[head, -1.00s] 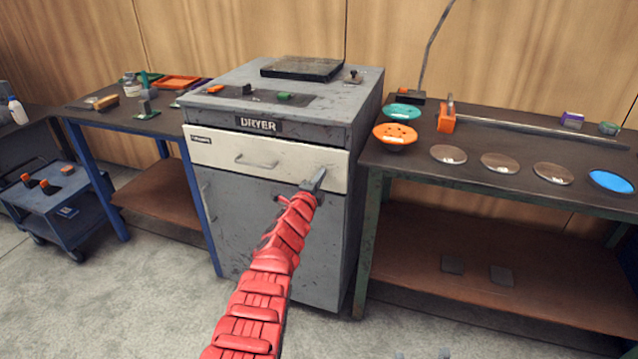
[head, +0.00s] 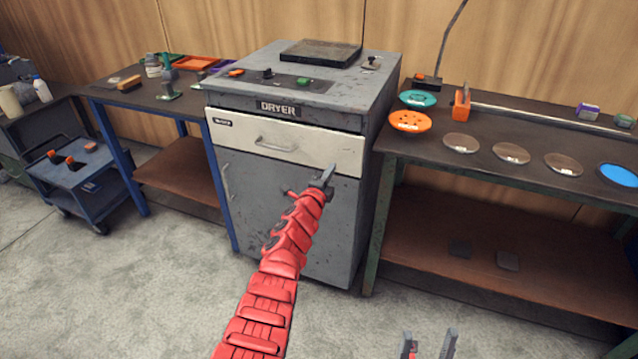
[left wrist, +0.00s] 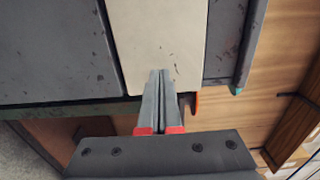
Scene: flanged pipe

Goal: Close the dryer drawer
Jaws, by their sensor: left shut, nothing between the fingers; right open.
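The grey dryer (head: 290,225) stands in the middle of the head view. Its cream drawer front (head: 320,148) has a bar handle (head: 277,145) and looks flush or nearly flush with the cabinet; I cannot tell whether a small gap is left. My left gripper (head: 328,172) is shut and empty, in front of the drawer's lower right corner. In the left wrist view its fingertips (left wrist: 158,73) overlap the cream front (left wrist: 160,35); contact is not clear. My right gripper (head: 430,336) is open and empty at the bottom edge, well away from the dryer.
A right bench (head: 480,185) holds orange and teal flanges and several discs. A left bench (head: 105,92) with small tools and a blue cart (head: 85,180) stand left of the dryer. The floor in front is clear.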

